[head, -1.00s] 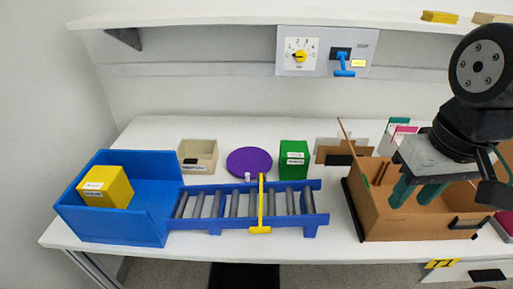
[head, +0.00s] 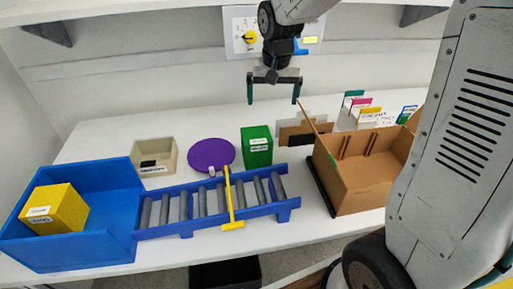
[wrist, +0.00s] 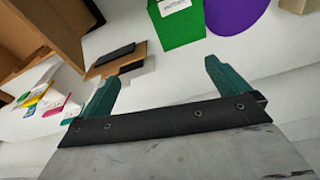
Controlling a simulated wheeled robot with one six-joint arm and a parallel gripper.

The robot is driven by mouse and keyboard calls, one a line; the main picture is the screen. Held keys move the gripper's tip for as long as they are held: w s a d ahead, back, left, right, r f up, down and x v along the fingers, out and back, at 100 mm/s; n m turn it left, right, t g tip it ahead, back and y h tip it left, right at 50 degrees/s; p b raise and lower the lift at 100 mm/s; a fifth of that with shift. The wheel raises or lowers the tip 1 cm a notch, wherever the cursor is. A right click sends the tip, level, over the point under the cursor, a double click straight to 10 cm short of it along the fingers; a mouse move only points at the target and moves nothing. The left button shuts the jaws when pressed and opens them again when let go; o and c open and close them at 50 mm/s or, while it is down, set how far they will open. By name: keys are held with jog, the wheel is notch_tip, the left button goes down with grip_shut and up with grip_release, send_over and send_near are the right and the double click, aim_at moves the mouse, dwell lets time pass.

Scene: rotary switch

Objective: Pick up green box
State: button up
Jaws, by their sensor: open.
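The green box (head: 257,152) stands upright on the white table, behind the right part of the roller conveyor, with a white label on its front. It also shows at the top of the wrist view (wrist: 180,24), cut off by the frame edge. My gripper (head: 274,101) is open and empty, its two teal fingers pointing down. It hangs above and behind the green box, apart from it. In the wrist view my gripper (wrist: 160,85) has its fingers wide apart with nothing between them.
A purple disc (head: 211,154) lies left of the green box. A blue roller conveyor (head: 188,225) with a yellow bar (head: 229,195) is in front. A brown carton (head: 362,182) stands to the right. A blue bin (head: 100,237) holds a yellow box (head: 54,208). The switch panel (head: 241,22) is behind my arm.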

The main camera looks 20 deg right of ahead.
jog(key=n+g, duration=0.1)
jog(key=g, duration=0.1)
send_over(256, 134)
jog(key=f, duration=0.7)
jog(key=shift+d+f, duration=0.3)
jog(key=shift+n, duration=0.3)
jog(key=f, duration=0.6)
jog(key=shift+s+a+f, duration=0.15)
jog(key=shift+a+f, duration=0.1)
jog(key=shift+a, duration=0.05)
jog(key=shift+f, duration=0.6)
jog(key=c, duration=1.1)
